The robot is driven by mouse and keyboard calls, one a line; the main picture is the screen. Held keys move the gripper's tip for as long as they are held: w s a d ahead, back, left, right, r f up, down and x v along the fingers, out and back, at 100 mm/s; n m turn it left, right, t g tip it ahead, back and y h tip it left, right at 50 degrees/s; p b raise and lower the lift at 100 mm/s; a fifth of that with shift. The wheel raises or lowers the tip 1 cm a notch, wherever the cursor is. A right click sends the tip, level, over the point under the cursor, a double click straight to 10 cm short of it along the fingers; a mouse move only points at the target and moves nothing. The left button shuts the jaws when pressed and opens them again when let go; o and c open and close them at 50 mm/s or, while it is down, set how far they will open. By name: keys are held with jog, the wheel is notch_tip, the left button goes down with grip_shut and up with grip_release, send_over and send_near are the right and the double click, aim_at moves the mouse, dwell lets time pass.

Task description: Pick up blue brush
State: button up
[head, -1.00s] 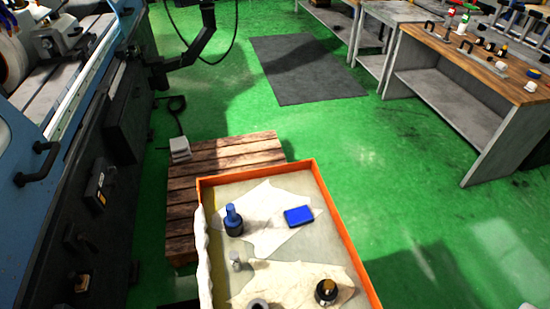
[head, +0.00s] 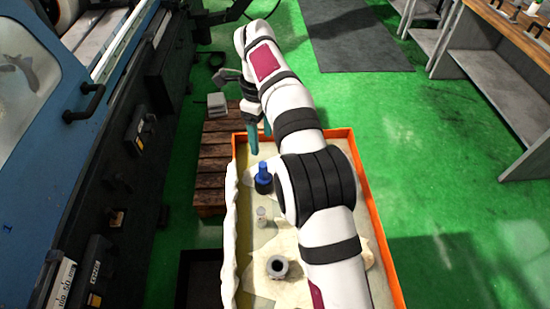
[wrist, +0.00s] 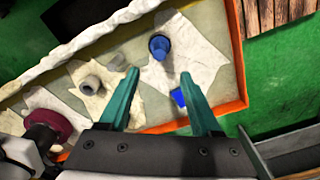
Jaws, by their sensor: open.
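Two blue things lie in the orange-rimmed tray (head: 372,228), and I cannot tell for sure which is the brush. One is an upright blue piece with a dark round base (head: 264,179); it also shows in the wrist view (wrist: 159,46), just beyond the fingertips. The other is a flat blue block (wrist: 178,97), partly hidden by the right finger in the wrist view and hidden by my arm in the head view. My gripper (head: 260,140) has teal fingers, open and empty, above the tray's far end. It also shows in the wrist view (wrist: 160,74).
A wooden pallet (head: 212,180) lies beyond the tray's left side. The blue grinder (head: 40,150) stands left; a workbench (head: 500,80) stands right.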

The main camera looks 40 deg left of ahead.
aim_at(263, 164)
notch_tip(263, 164, down, 14)
jog(key=shift+r, duration=0.25)
grip_shut()
